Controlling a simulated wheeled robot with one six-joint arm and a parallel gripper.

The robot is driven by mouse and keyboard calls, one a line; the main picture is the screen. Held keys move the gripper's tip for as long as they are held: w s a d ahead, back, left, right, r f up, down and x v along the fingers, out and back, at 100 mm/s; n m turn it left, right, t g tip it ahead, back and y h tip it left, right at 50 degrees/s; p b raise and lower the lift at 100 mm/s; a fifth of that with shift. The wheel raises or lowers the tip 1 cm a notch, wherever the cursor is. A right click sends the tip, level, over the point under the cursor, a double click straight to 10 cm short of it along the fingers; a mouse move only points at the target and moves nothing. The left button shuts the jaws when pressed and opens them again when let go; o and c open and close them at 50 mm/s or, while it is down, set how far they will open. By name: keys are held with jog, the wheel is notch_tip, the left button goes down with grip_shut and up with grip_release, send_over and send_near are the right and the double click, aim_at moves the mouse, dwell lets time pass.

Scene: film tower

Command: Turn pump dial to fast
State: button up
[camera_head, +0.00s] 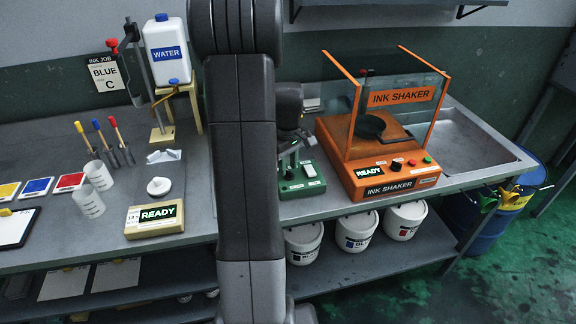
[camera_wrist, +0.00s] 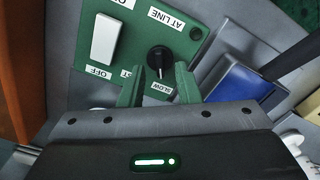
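The pump's green control box (camera_head: 302,181) stands on the bench just right of my arm in the head view. In the wrist view its green panel (camera_wrist: 92,55) carries a black round dial (camera_wrist: 160,58) with a pale mark toward the bottom of the picture. A SLOW label (camera_wrist: 161,88) sits below and slightly right of the dial; another label at left is mostly covered by a finger. A white rocker switch (camera_wrist: 105,38) is left of the dial. My gripper (camera_wrist: 157,70) is open, its green fingertips at either side of the dial's lower part; contact cannot be told.
The orange ink shaker (camera_head: 352,178) stands close right of the green box. In the wrist view a blue object (camera_wrist: 240,84) lies right of the panel. A READY scale (camera_head: 155,219) and a water bottle (camera_head: 167,50) are left of my arm.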

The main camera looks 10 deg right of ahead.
jog(key=shift+f, duration=0.5)
jog(key=shift+c, duration=0.2)
grip_shut()
jog(key=shift+m, duration=0.3)
jog(key=m, duration=0.5)
jog(key=shift+d, duration=0.15)
jog(key=m, duration=0.6)
jog(key=shift+d+r, duration=0.1)
jog(key=shift+m, duration=0.3)
